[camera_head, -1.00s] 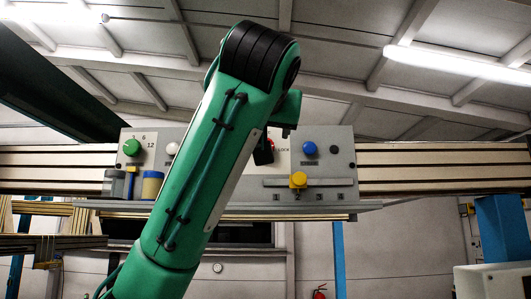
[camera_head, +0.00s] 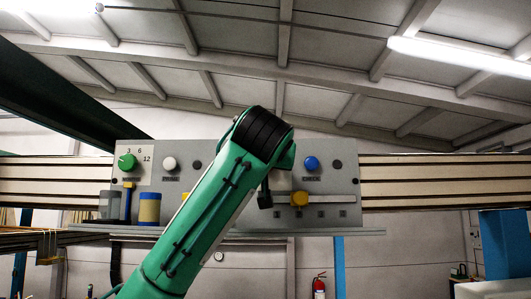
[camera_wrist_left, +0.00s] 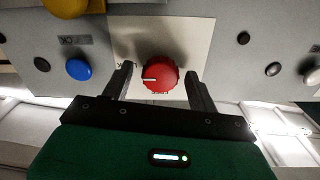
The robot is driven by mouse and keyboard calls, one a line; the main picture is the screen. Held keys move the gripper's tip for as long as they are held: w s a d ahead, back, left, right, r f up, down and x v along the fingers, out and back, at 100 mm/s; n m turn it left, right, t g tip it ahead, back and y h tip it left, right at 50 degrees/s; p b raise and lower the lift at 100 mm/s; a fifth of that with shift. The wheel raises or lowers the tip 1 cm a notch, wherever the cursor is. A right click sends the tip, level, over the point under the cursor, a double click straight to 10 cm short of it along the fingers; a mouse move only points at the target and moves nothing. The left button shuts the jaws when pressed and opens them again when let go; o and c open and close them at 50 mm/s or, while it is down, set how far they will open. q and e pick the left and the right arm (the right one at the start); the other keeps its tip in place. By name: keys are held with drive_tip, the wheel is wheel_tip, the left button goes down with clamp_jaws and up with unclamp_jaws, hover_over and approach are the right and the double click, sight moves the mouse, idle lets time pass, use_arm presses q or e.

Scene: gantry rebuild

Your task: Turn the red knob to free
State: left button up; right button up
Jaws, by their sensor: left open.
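The red knob (camera_wrist_left: 159,74) sits on a pale plate (camera_wrist_left: 190,40) on the grey panel. Its white pointer line points left in the left wrist view. Small lettering beside and below it is too small to read surely. My left gripper (camera_wrist_left: 160,78) is open, with one finger on each side of the knob and a visible gap on both sides. In the head view my green arm hides the knob, and only a dark part of my left gripper (camera_head: 264,197) shows in front of the panel. My right gripper is in neither view.
The panel (camera_head: 225,215) also carries a green knob (camera_head: 127,162), a white knob (camera_head: 170,163), a blue knob (camera_head: 311,163) and a yellow slider (camera_head: 300,198) on a numbered track. Grey and blue-yellow cylinders (camera_head: 149,209) stand at its left.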

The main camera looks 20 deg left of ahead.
use_arm(q)
drive_tip(key=shift+w+a, duration=0.15)
drive_tip(key=shift+w, duration=0.2)
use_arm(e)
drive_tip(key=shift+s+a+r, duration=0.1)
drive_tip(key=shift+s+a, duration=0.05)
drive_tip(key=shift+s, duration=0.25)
use_arm(q)
drive_tip(key=c, duration=1)
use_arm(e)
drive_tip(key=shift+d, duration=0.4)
use_arm(q)
drive_tip(key=shift+f, duration=0.1)
